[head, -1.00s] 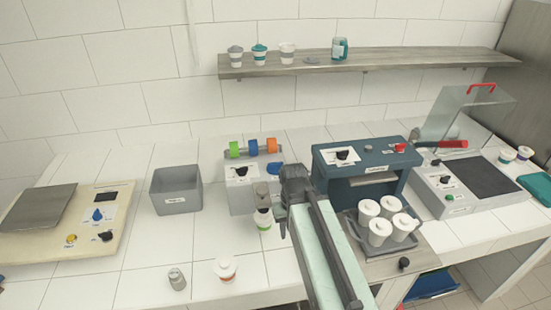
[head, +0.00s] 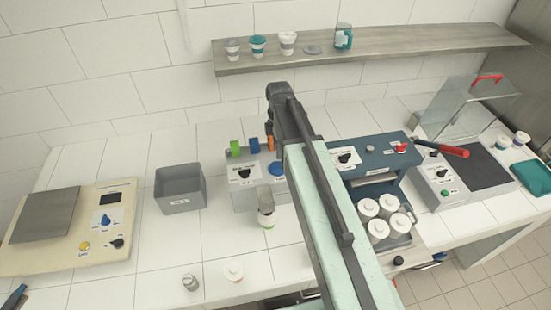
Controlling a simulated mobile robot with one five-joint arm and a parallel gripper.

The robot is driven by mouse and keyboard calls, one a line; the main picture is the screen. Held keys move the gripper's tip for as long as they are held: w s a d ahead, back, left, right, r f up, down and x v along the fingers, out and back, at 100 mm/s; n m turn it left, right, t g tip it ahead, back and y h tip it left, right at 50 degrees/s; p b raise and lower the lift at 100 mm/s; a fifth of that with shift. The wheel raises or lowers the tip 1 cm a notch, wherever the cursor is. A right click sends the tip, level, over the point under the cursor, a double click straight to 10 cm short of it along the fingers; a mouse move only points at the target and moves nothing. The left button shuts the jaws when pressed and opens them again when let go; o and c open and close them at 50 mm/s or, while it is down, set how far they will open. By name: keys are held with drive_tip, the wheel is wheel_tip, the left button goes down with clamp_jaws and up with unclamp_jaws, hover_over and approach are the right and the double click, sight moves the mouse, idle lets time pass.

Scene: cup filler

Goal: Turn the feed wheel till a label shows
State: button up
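The grey dispensing machine (head: 243,195) stands at mid-counter. It has a dark knob (head: 243,174) on its front, green (head: 235,149) and blue (head: 254,146) rolls on top, and an orange roll (head: 271,143) partly behind my arm. A blue part (head: 277,168) at its right edge may be the feed wheel; my arm partly covers that side. I cannot make out a label coming from it. A white cup (head: 267,220) stands at its front. My gripper (head: 280,92) appears above and behind the machine, apart from the rolls. Its fingers are too hidden to read.
A grey bin (head: 180,191) and cream scale (head: 102,235) stand left. A small jar (head: 190,283) and a lidded cup (head: 233,270) sit near the front edge. Right are a blue-grey machine (head: 385,160), a tray of several white cups (head: 400,240) and a clear-hooded machine (head: 440,195). A shelf (head: 420,45) runs behind.

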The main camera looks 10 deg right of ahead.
sight(278, 164)
wheel_tip(278, 164, down, 8)
drive_tip(key=b, duration=0.7)
drive_tip(key=shift+s+a+r, duration=0.1)
drive_tip(key=shift+r, duration=0.25)
clamp_jaws()
